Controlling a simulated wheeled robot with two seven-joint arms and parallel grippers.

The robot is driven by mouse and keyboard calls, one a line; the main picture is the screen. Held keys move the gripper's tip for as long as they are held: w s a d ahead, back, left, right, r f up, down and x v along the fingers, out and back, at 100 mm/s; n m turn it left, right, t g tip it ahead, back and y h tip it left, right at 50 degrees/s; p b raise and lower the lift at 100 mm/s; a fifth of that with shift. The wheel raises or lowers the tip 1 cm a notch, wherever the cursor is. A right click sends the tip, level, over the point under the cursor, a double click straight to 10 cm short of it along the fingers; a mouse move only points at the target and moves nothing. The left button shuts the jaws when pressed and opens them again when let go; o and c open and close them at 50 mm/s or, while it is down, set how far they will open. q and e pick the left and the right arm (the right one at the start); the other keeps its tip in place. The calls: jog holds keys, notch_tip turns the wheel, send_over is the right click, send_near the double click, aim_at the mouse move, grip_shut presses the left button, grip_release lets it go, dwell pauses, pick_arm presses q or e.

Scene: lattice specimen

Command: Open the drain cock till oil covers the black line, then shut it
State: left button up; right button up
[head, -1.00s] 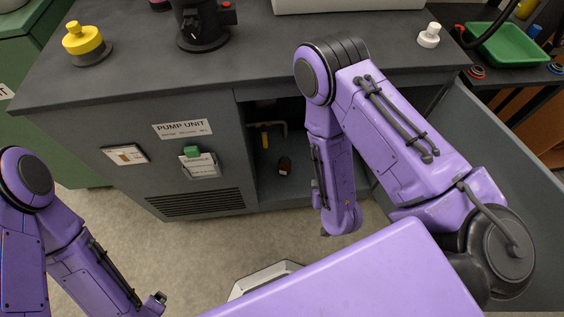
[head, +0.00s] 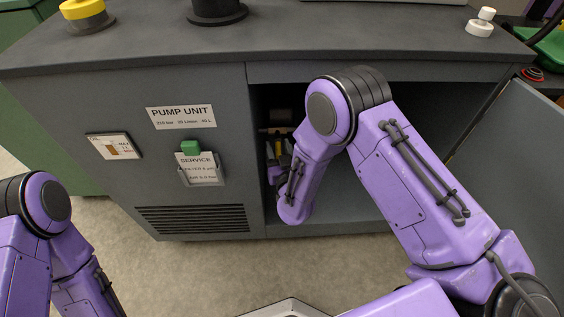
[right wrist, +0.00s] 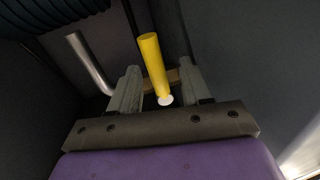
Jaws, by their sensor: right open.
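The yellow handle of the drain cock (right wrist: 153,62) stands between the two fingers of my right gripper (right wrist: 159,70) in the right wrist view. The fingers are open on either side of it, and I see no clear grip on it. In the head view the right gripper (head: 274,166) is inside the dark cabinet opening, largely hidden by my forearm, with a bit of the yellow handle (head: 278,149) showing. A small white round thing (right wrist: 165,100) lies below the handle's end. The oil vessel and its black line cannot be made out. My left gripper is out of view.
The pump unit (head: 215,85) has a gauge card (head: 114,146), a service tag (head: 199,169) with a green clip, and a vent grille. Its open door (head: 515,150) stands at the right. A white knob (head: 481,22) is on top.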

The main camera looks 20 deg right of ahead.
jog(key=shift+w, duration=0.3)
grip_shut()
jog(key=shift+r+p, duration=0.15)
jog(key=shift+p, duration=0.2)
jog(key=n+p, duration=0.1)
jog(key=n, duration=0.1)
jog(key=d+n+g+p, duration=0.1)
jog(key=n, duration=0.1)
jog(key=n+p, duration=0.1)
jog(key=n, duration=0.1)
jog(key=shift+s+d+r, duration=0.1)
jog(key=shift+s+d, duration=0.1)
jog(key=shift+d, duration=0.1)
